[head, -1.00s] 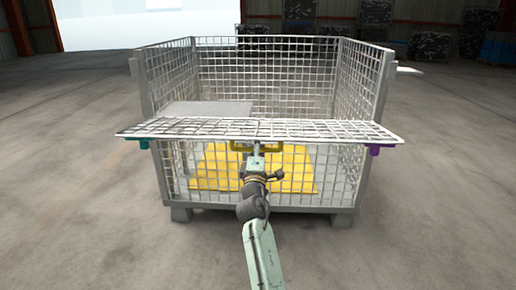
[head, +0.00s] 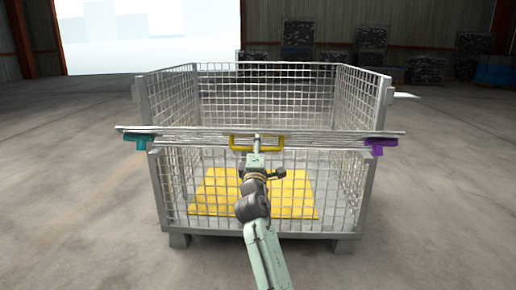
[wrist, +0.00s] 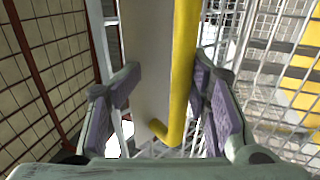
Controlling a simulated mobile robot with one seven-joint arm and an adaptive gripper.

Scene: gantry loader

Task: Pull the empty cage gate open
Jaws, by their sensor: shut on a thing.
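The wire-mesh cage (head: 262,232) stands straight ahead. Its mesh gate (head: 205,132) juts from the front at about mid-height and shows nearly edge-on, as a thin strip across the cage. A yellow handle (head: 240,142) is at the middle of its near edge. A teal block (head: 137,141) is at its left end and a purple block (head: 380,146) at its right end. My gripper (wrist: 162,92) is shut on the yellow handle, whose bar (wrist: 183,70) shows between the purple finger pads in the wrist view.
A yellow panel (head: 270,195) lies on the cage floor; the cage holds no load that I can see. Dark stacked crates (head: 372,42) stand at the back right. The concrete floor is clear on both sides of the cage.

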